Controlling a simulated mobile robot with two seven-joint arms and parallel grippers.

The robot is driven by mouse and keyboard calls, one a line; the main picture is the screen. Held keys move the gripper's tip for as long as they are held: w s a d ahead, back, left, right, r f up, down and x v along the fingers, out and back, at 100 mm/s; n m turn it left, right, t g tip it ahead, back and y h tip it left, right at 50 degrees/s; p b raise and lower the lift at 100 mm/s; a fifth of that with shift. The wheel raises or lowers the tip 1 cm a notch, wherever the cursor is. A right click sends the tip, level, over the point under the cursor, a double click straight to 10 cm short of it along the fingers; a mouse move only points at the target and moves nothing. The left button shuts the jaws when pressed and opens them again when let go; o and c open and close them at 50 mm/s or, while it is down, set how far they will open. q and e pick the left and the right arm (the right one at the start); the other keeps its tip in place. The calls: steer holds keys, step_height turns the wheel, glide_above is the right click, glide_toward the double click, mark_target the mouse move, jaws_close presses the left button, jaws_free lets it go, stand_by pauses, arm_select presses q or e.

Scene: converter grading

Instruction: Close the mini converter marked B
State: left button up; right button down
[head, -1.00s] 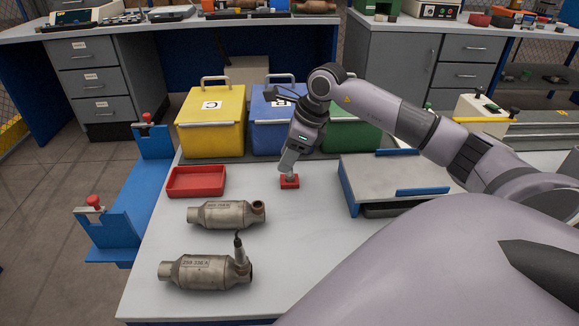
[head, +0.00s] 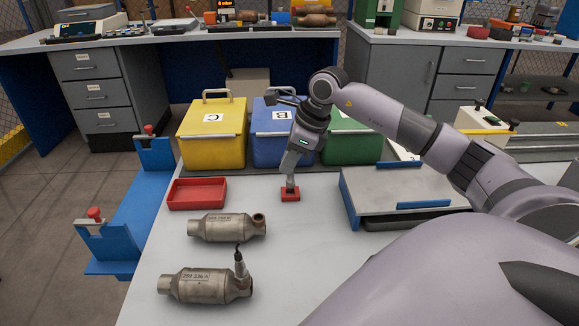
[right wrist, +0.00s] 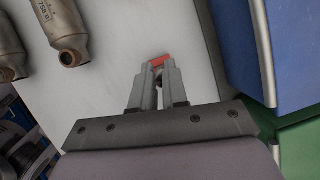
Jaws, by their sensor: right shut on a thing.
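A blue box (head: 268,150) with a lid and a white label reading B stands behind the table's middle. Its lid looks shut, and my right arm partly hides it. Two grey metal converters, a nearer one (head: 205,286) and a farther one (head: 222,227), lie at the left; the small text on them is not clearly readable as B. My right gripper (head: 290,182) points down in front of the blue box at a small red block (head: 290,195) on the table. In the right wrist view, its fingers (right wrist: 159,76) are shut on a small dark part beside the red block (right wrist: 160,61). My left gripper is not in view.
A yellow box (head: 212,140) marked C and a green box (head: 350,143) flank the blue one. A red tray (head: 197,194) lies at the left. A grey case (head: 395,190) with blue strips sits at the right.

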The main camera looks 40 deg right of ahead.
step_height(320, 180, up, 18)
steer(key=p, duration=0.2)
steer(key=shift+r, duration=0.1)
stand_by(0.3)
